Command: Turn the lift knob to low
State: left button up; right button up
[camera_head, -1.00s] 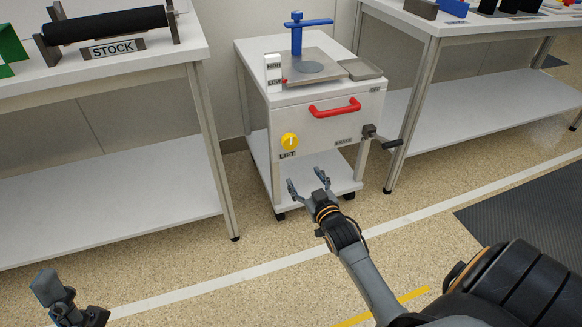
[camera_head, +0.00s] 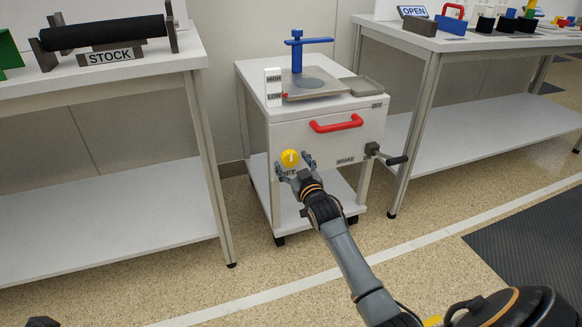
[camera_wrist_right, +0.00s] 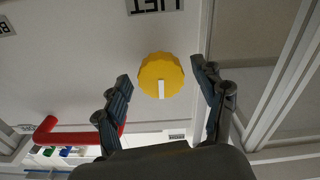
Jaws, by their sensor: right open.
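The yellow lift knob (camera_head: 290,157) is on the front of the white cart. Its white pointer line points up in the head view; the knob also shows in the right wrist view (camera_wrist_right: 160,75), which is upside down. My right gripper (camera_head: 295,165) is open, with one finger on each side of the knob in the wrist view and no visible contact. The LIFT label (camera_head: 288,174) is partly hidden by the gripper. A HIGH/LOW scale (camera_head: 273,87) stands on the cart top, with a red marker by LOW. My left gripper (camera_head: 42,322) barely shows at the bottom edge.
A red handle (camera_head: 336,123) is above and right of the knob. A brake crank (camera_head: 385,155) sticks out at the cart's right. Tables stand on both sides, the left one with a black roll (camera_head: 103,32). The floor before the cart is clear.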

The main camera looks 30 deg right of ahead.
jog(key=shift+w+d, duration=0.2)
jog(key=shift+w, duration=0.5)
jog(key=c, duration=1.2)
jog(key=shift+o, duration=0.2)
jog(key=shift+r+p, duration=0.2)
jog(key=shift+p, duration=0.15)
jog(key=shift+n+p, duration=0.4)
jog(key=shift+f, duration=0.15)
jog(key=o, duration=1.2)
jog(key=shift+c, duration=0.2)
